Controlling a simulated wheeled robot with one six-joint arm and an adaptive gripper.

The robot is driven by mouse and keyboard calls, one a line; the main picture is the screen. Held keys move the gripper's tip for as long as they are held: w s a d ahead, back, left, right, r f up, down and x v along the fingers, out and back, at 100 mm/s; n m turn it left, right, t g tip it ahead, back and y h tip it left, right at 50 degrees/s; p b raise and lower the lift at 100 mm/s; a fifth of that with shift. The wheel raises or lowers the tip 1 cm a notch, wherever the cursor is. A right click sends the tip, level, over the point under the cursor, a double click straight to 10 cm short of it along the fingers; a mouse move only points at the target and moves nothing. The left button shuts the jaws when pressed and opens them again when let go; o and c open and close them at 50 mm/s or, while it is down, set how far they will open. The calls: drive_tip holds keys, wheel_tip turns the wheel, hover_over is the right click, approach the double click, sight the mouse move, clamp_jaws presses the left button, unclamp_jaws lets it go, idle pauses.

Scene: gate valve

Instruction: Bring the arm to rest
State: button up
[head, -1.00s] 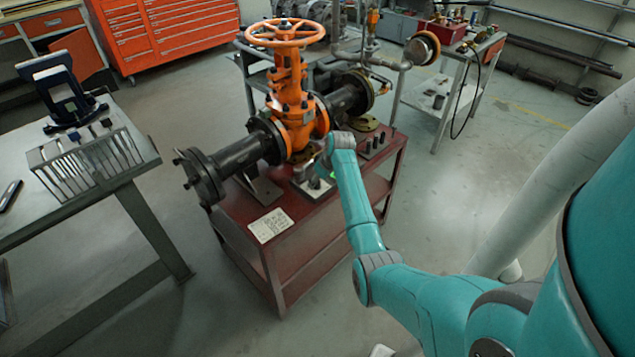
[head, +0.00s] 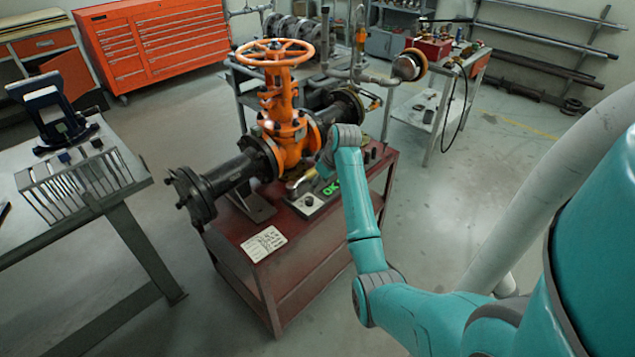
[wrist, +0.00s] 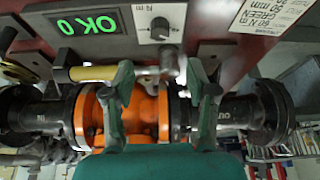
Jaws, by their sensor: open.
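My arm reaches over a red cart (head: 290,280) that carries an orange gate valve (head: 290,130) with an orange handwheel (head: 274,52). My gripper (wrist: 160,76) is open, its two teal fingers apart in the wrist view. In the head view my wrist partly hides it. Beyond the fingertips are a tester box with a green "OK 0" display (wrist: 88,22) and a knob (wrist: 160,28), and a bar with a yellowish handle (wrist: 92,73). I cannot tell the gap between fingers and bar. The orange valve body (wrist: 150,112) lies behind the fingers.
Black flanged pipes (head: 230,174) extend from both sides of the valve. A workbench (head: 130,185) with a slotted rack (head: 85,185) stands at left. A grey trolley (head: 440,110) stands behind at right. The floor right of the cart is clear.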

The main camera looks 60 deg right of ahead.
idle(0.3)
drive_tip(key=a+f+t+h, duration=0.1)
drive_tip(key=a+f+t, duration=0.1)
drive_tip(key=a+f, duration=1.25)
drive_tip(key=s+a+f+t, duration=0.1)
drive_tip(key=s+a, duration=0.4)
drive_tip(key=a, duration=0.3)
drive_tip(key=s+a+t+h, duration=0.1)
drive_tip(key=s+a, duration=0.3)
drive_tip(key=a, duration=0.3)
drive_tip(key=s+a+f+t, duration=0.1)
drive_tip(key=s+a, duration=0.4)
drive_tip(key=a, duration=0.3)
drive_tip(key=s+a+r+n+t+y, duration=0.1)
drive_tip(key=s+a+r+t, duration=0.1)
drive_tip(key=s+a+r, duration=0.2)
drive_tip(key=s+a+r+t+y, duration=0.1)
drive_tip(key=s+a+r, duration=0.3)
drive_tip(key=s+r, duration=0.5)
drive_tip(key=s+a+r+n+t+y, duration=0.1)
drive_tip(key=s+a+r+t, duration=0.1)
drive_tip(key=s+r, duration=0.5)
drive_tip(key=shift+s+a+r+n+t, duration=0.3)
drive_tip(key=shift+s+a+r, duration=0.05)
drive_tip(key=shift+a+r, duration=0.55)
